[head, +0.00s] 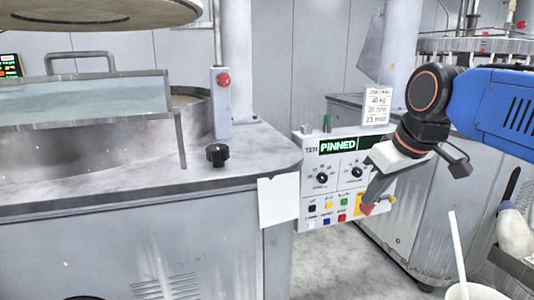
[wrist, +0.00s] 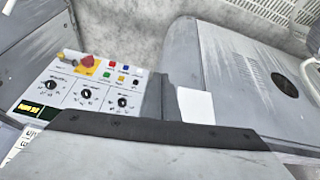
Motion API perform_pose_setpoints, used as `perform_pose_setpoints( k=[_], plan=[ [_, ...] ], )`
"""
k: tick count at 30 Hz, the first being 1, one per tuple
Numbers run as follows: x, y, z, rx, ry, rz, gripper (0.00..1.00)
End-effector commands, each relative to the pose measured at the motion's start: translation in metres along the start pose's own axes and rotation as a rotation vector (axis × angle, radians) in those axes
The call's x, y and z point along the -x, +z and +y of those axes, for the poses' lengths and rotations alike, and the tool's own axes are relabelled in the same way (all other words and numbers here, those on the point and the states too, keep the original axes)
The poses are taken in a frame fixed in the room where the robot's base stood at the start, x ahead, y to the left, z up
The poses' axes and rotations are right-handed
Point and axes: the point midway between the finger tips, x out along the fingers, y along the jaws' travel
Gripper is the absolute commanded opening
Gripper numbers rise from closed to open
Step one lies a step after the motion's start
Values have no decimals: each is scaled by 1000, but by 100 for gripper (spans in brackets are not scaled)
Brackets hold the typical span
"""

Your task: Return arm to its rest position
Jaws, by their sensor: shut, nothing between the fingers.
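My arm (head: 495,108) reaches in from the right in the head view. My gripper (head: 371,198) points down and left in front of the control panel (head: 310,190). Its fingers are shut with nothing between them. In the wrist view the panel (wrist: 70,94) appears turned over, with the red button (wrist: 87,61) in plain sight. The panel display reads "PINNED" in the head view.
A polishing machine with a grey worktop (head: 230,165) and black knob (head: 217,154) stands left. A white sheet (head: 279,214) hangs at its corner. Another grey cabinet (head: 400,225) stands behind my gripper. A white bucket (head: 475,291) with a stick is at lower right.

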Motion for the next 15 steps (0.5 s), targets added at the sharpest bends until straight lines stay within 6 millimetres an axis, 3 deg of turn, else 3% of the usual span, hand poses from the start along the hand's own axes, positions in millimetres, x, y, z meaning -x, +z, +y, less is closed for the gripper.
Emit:
perform_pose_setpoints(
  k=[1, 3, 9, 15],
  plan=[
    [-11, 28, 0, -47, 14, -9, 0],
    [-28, 63, 0, -114, 34, -22, 0],
    [-75, 154, -4, -287, 87, -45, 0],
    [-105, 209, -10, -387, 118, -58, 0]
  ],
)
